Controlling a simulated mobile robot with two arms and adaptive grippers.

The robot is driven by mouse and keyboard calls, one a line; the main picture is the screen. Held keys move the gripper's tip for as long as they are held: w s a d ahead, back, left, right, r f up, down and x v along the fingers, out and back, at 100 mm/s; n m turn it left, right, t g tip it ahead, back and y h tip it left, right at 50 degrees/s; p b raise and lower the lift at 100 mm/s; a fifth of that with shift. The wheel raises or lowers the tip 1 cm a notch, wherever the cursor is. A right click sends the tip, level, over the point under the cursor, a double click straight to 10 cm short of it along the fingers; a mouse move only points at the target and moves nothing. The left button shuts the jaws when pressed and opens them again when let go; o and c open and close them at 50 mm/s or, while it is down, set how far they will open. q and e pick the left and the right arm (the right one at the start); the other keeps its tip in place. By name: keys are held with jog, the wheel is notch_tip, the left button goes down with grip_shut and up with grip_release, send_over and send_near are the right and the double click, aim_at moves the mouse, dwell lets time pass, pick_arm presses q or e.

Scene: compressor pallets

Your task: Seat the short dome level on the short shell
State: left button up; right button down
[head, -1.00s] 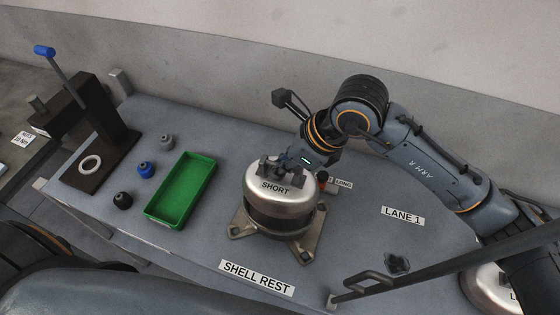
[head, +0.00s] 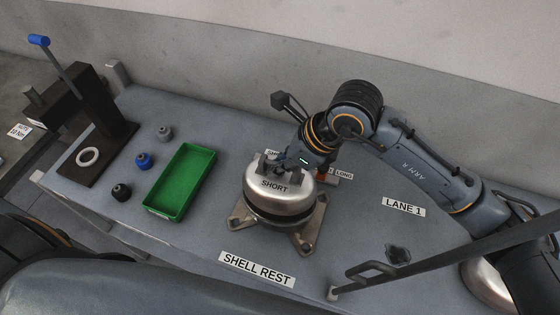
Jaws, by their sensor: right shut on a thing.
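The short dome (head: 283,196), a silver cap with the label SHORT, sits over the short shell (head: 268,221), a dark-banded body on a metal foot plate (head: 307,241) with splayed corners. The dome looks roughly level on the shell, with a dark band showing below its rim. Whether it is fully seated all round cannot be told from here. My right gripper (head: 276,170) is shut on the top of the dome from behind. My left gripper is not in view.
A green tray (head: 152,210) lies left of the shell, beside grey (head: 165,133), blue (head: 144,160) and black (head: 121,192) small parts. A lever press (head: 100,115) with a white ring (head: 87,157) stands far left. A SHELL REST label (head: 257,269) lies in front.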

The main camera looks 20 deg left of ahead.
jog(key=shift+r, duration=0.1)
dwell(0.3)
jog(key=shift+f+b, duration=1.65)
jog(key=shift+b, duration=0.4)
dwell(1.0)
jog(key=c, duration=1.4)
grip_release()
jog(key=shift+f, duration=0.15)
jog(key=shift+d, duration=0.1)
jog(key=v, duration=1.2)
